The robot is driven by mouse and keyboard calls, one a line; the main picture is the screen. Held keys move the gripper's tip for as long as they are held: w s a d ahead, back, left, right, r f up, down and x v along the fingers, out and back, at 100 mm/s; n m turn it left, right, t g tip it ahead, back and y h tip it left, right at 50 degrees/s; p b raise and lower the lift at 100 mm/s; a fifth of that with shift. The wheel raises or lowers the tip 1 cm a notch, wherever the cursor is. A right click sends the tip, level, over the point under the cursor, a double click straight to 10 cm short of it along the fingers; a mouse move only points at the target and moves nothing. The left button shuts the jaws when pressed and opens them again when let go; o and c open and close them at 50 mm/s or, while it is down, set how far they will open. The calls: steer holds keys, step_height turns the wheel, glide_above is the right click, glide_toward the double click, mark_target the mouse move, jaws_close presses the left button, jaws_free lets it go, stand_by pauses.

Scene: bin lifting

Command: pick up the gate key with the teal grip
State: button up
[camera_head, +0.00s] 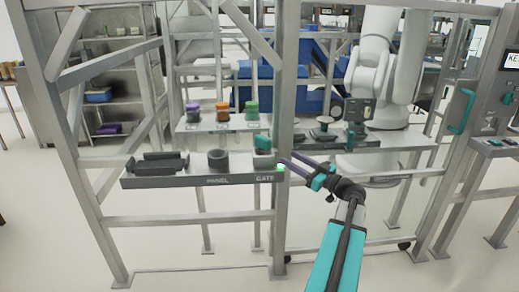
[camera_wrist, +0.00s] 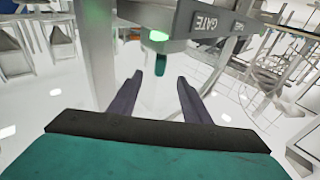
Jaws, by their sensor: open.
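The gate key's teal grip (camera_head: 263,142) stands upright in a grey round holder (camera_head: 263,159) at the right end of the shelf, above the word GATE. My gripper (camera_head: 288,159) is open and empty, to the right of the key and apart from it. Its dark fingers point left, across the front of a grey upright post in the head view. In the wrist view, a small teal piece (camera_wrist: 160,66) shows between the open fingers and beyond them, below a green light (camera_wrist: 157,36). I cannot tell whether it is the key's grip.
The grey post (camera_head: 286,100) stands close to my fingertips. The labelled shelf (camera_head: 150,181) also holds a dark round holder (camera_head: 218,159) above PANEL and a dark tray (camera_head: 160,164). Purple, orange and green-topped items stand on a shelf (camera_head: 190,126) behind. Open floor lies below.

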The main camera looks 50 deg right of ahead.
mark_target(263, 143)
steer(key=shift+w+a, duration=0.2)
steer(key=shift+w+a+r+p, duration=0.2)
steer(key=shift+w+p, duration=0.1)
steer(key=shift+w, duration=1.15)
steer(key=shift+w+a+r+p, duration=0.1)
steer(key=shift+w+r+p, duration=0.15)
steer(key=shift+w, duration=1.25)
steer(key=shift+w+a+r+p, duration=0.15)
steer(key=shift+w+p, duration=0.2)
steer(key=shift+w, duration=1.1)
steer(key=shift+w+d, duration=0.1)
steer(key=w+p, duration=0.1)
steer(key=w+r, duration=0.1)
steer(key=w, duration=0.1)
steer(key=shift+w+d+p, duration=0.15)
steer(key=shift+w+p, duration=0.05)
steer(key=shift+p, duration=0.15)
steer(key=shift+w, duration=0.75)
jaws_close()
